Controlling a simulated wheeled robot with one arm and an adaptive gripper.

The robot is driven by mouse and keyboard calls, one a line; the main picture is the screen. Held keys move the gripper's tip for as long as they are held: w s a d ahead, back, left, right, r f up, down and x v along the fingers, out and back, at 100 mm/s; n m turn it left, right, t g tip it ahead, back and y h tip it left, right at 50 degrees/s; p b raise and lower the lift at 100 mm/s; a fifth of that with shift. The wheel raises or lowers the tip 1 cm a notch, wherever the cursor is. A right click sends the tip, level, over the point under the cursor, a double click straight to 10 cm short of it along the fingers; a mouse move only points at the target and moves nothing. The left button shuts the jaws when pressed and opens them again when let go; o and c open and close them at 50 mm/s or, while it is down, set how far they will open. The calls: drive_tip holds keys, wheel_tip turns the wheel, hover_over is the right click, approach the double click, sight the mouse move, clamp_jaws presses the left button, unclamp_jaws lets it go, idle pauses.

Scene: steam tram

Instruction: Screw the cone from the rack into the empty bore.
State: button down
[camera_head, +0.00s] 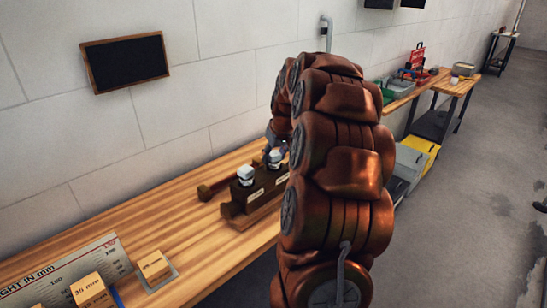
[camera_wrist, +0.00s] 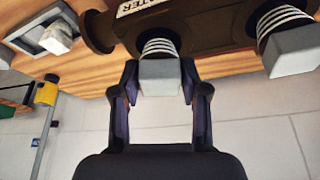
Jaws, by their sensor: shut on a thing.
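A dark block (camera_head: 240,196) with pale labels stands on the bench and holds two grey square-headed cones. One cone (camera_head: 245,174) is at its left end and clear of my gripper; it also shows at the right of the wrist view (camera_wrist: 292,52). My gripper (camera_wrist: 158,85) is shut on the square head of the other cone (camera_wrist: 160,78). That cone stands upright with pale thread rings showing between its head and the block. In the head view my arm partly hides this cone (camera_head: 275,157) and the block's right end. I cannot make out an empty bore.
A height gauge board (camera_head: 65,275) and wooden blocks marked in mm (camera_head: 88,289) stand at the front left. A small tray with a pale piece (camera_wrist: 57,38) shows in the wrist view. The wall is close behind.

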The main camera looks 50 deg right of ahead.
idle(0.3)
drive_tip(key=shift+m+h, duration=0.5)
drive_tip(key=shift+m, duration=0.7)
drive_tip(key=c, duration=0.5)
unclamp_jaws()
drive_tip(key=o, duration=0.5)
drive_tip(key=shift+r, duration=1.3)
